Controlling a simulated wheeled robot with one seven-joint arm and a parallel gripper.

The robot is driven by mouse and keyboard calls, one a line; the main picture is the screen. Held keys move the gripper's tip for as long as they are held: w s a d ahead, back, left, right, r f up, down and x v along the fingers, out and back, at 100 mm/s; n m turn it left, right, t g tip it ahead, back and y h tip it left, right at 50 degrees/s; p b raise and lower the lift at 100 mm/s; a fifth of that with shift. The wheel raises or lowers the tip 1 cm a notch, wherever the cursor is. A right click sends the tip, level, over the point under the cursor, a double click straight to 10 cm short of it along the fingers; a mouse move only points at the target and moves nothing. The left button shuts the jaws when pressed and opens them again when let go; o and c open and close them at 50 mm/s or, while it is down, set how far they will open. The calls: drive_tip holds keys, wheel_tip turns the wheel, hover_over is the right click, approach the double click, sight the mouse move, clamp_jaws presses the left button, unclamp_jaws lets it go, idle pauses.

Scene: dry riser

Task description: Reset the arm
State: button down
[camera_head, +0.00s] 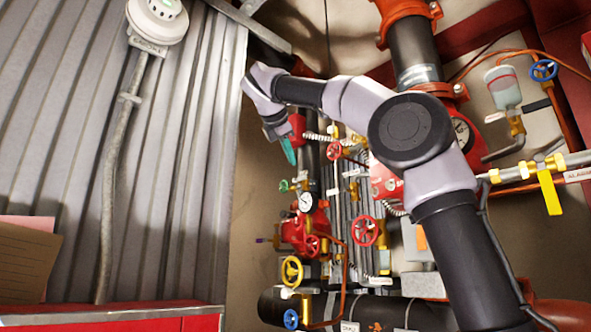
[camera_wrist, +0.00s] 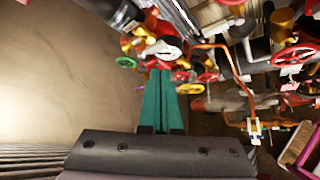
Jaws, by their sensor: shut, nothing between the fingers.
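My arm reaches up from the lower right in the head view and bends over to the left. My gripper (camera_head: 289,150) hangs at its end, with teal fingers pointing down, in front of the left side of the pipework. In the wrist view the teal fingers of my gripper (camera_wrist: 161,75) lie side by side, shut, with nothing held between them. They appear apart from the valves beyond, though the exact gap cannot be told.
Red valve wheels (camera_head: 365,231), a yellow wheel (camera_head: 291,271) and a blue wheel (camera_head: 291,319) sit on the pipes. A yellow lever (camera_head: 550,192) hangs at right. A corrugated wall (camera_head: 60,120) with a white detector (camera_head: 157,18) fills the left. A red cabinet (camera_head: 110,318) stands lower left.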

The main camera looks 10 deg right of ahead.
drive_tip(key=shift+v, duration=0.8)
drive_tip(key=shift+a+f, duration=0.1)
drive_tip(key=s+d+f+m+g+y, duration=0.2)
drive_tip(key=d+f+m, duration=0.2)
drive_tip(key=d+f, duration=0.45)
drive_tip(key=s+d+f+m+y, duration=0.2)
drive_tip(key=s+f+m, duration=0.4)
drive_tip(key=f, duration=0.5)
drive_tip(key=s+d+f+m+g+y, duration=0.1)
drive_tip(key=s+f+m, duration=0.5)
drive_tip(key=f, duration=0.6)
drive_tip(key=s+d+f+m+g+y, duration=0.1)
drive_tip(key=s+d+f+m+y, duration=0.1)
drive_tip(key=s+f+m, duration=0.4)
wheel_tip(320, 180, down, 5)
drive_tip(key=shift+d+f+m+y, duration=0.2)
drive_tip(key=shift+d+m+y, duration=0.25)
drive_tip(key=shift+m, duration=0.75)
